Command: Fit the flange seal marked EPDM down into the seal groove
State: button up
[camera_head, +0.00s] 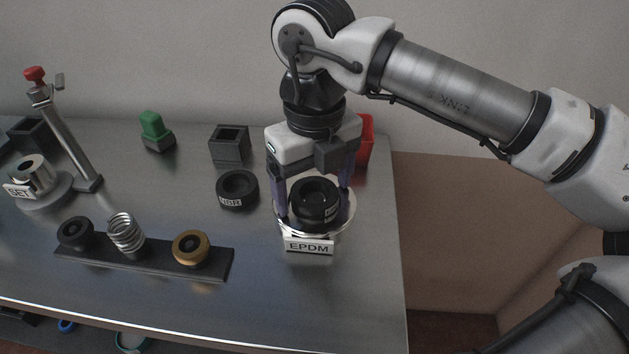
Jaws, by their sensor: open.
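A thick black ring seal (309,211) sits on a round silver dish (346,216) near the table's right edge. A plate reading EPDM (309,246) stands at the dish's front; the tag on the ring's side is too small to read surely. My gripper (313,202) points down over this ring, its purple fingers open on either side of it. I cannot tell whether they touch it. A similar black ring (237,200), with a tag that looks like NBR, lies left of the dish. I cannot pick out the seal groove with certainty.
A metal fixture labelled SET (28,174) stands at the far left beside a red-knobbed lever (68,145). A dark strip (150,264) carries a black ring, spring and brass ring. Behind are a green-topped block (154,128), a black square holder (229,145) and a red object (366,140).

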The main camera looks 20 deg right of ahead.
notch_tip(320, 180, up, 14)
jog(key=p, duration=0.9)
jog(key=shift+f, duration=0.15)
